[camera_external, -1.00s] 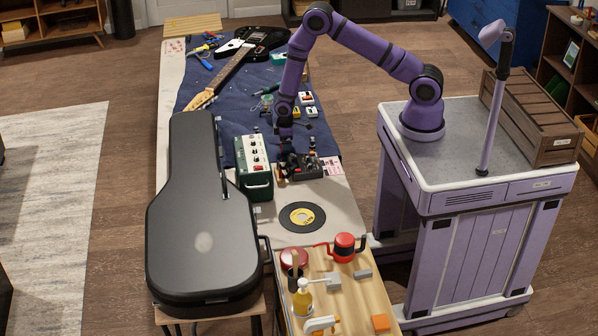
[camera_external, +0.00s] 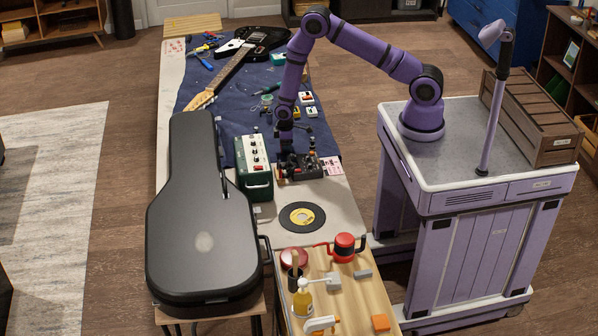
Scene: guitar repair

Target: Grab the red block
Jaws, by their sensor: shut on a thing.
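My gripper (camera_external: 288,160) points down at the dark box of small things (camera_external: 305,172) on the workbench, beside the green and white amplifier-like unit (camera_external: 254,165). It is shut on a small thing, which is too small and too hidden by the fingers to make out. I cannot clearly pick out a red block in this view. A small reddish-orange spot (camera_external: 281,174) shows at the left end of the dark box, but its shape is unclear.
A black record (camera_external: 303,216) lies in front of the box. A wooden board (camera_external: 345,285) holds a red jar (camera_external: 345,243), a red round thing (camera_external: 294,258) and an orange block (camera_external: 380,322). A guitar (camera_external: 235,70) lies behind.

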